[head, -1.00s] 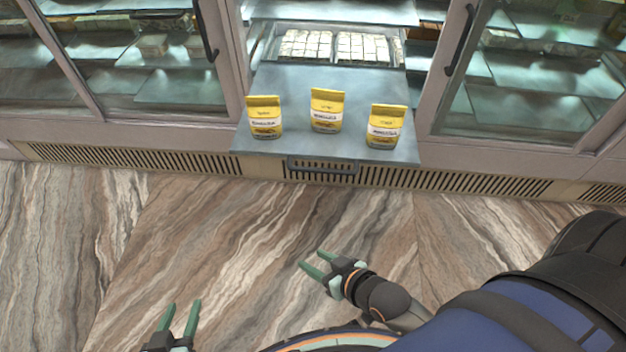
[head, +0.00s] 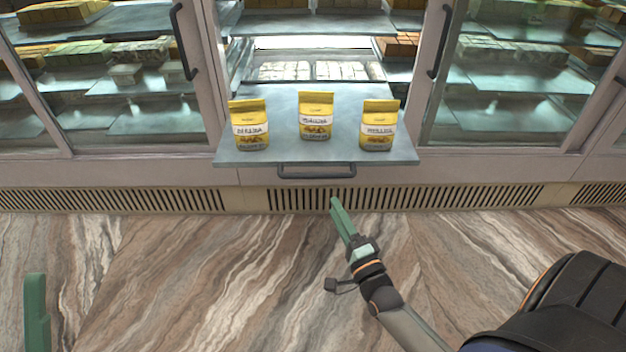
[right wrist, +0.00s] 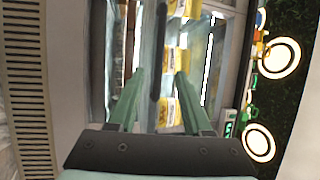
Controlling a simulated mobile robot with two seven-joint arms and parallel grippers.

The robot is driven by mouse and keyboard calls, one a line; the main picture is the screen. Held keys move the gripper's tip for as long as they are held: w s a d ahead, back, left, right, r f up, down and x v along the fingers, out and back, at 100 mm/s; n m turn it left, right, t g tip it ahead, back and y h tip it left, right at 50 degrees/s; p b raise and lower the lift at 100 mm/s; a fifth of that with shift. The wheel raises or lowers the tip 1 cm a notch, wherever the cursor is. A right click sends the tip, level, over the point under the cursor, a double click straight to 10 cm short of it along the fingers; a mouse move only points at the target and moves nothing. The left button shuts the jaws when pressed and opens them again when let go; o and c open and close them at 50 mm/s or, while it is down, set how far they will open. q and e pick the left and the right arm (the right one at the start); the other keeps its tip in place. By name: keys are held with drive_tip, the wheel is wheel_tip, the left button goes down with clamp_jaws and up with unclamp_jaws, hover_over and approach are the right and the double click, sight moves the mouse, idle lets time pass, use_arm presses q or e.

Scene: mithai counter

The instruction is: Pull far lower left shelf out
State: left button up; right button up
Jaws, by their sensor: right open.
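A grey lower shelf (head: 285,105) sticks out of the open middle bay of the counter. It has a dark bar handle (head: 317,172) on its front edge. Three yellow bags stand upright on it: a left bag (head: 249,125), a middle bag (head: 316,117) and a right bag (head: 379,126). My right gripper (head: 337,207) is open and empty, below and in front of the handle, apart from it. Its spread fingers also show in the right wrist view (right wrist: 157,82). My left gripper (head: 36,310) shows only as a green finger at the lower left.
Left glass door (head: 110,75) and right glass door (head: 520,80) cover shelves of sweets on either side. A tray of white sweets (head: 312,71) sits deeper in the middle bay. A vent grille (head: 130,200) runs along the base. The marble-patterned floor (head: 200,270) in front is clear.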

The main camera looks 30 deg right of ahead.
sight(316, 175)
drive_tip(key=b+x, duration=0.3)
drive_tip(key=x, duration=0.8)
drive_tip(key=shift+w, duration=0.35)
clamp_jaws()
idle(0.9)
